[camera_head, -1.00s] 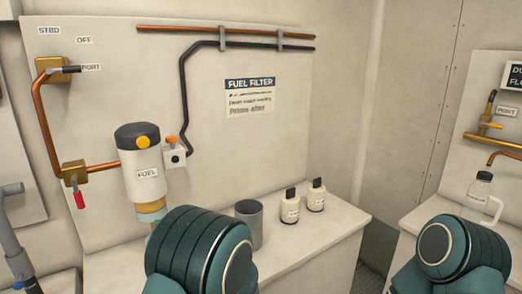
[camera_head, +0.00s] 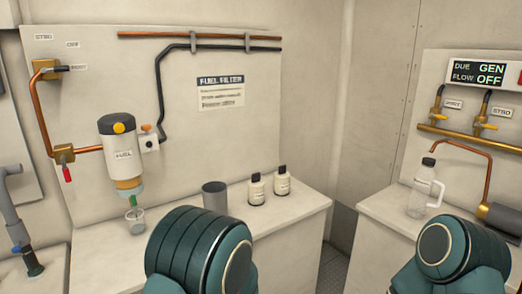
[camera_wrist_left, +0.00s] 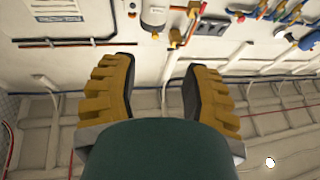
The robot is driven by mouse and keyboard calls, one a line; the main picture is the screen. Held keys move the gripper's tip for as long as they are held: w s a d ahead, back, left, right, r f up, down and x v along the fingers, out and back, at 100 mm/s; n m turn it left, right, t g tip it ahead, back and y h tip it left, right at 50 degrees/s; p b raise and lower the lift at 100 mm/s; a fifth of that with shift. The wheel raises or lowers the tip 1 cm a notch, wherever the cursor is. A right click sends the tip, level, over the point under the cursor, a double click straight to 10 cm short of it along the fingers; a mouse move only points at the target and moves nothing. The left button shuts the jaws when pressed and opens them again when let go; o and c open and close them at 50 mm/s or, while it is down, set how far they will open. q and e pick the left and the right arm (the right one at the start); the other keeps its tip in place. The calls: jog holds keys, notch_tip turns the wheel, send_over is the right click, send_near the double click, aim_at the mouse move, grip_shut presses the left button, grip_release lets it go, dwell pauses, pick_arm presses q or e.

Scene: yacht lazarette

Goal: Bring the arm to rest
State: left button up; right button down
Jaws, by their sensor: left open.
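My left gripper (camera_wrist_left: 159,70) shows in the left wrist view with its two yellow ribbed fingers spread apart and nothing between them. Beyond the fingers are a pale wall and ribbed hull surfaces, with no contact visible. In the head view, a teal link of my left arm (camera_head: 200,255) stands at the bottom centre and a teal link of my right arm (camera_head: 455,250) at the bottom right. Neither gripper shows in the head view. My right gripper is out of sight.
A white fuel filter (camera_head: 120,150) hangs above a clear cup (camera_head: 135,220). A grey cup (camera_head: 215,195) and two small bottles (camera_head: 257,190) (camera_head: 282,182) stand on the left counter (camera_head: 305,208). A clear jug (camera_head: 424,188) stands on the right counter (camera_head: 385,207) beside a copper spout (camera_head: 488,175).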

pick_arm(q)
notch_tip(320, 180, down, 19)
jog(key=m+g+h, duration=0.4)
jog(key=h, duration=0.7)
jog(key=s+d+f+m+g+h, duration=0.2)
jog(key=s+f+g+h, duration=0.2)
jog(key=s, duration=0.4)
jog(key=s+d+f+m+g+h, duration=0.1)
jog(key=s+d+f+g+h, duration=0.2)
jog(key=s+f+g+h, duration=0.2)
jog(key=s+f, duration=0.1)
jog(key=s, duration=0.2)
jog(key=shift+s+d+m+g, duration=0.2)
jog(key=shift+d+m+g, duration=0.05)
jog(key=shift+m+g, duration=0.15)
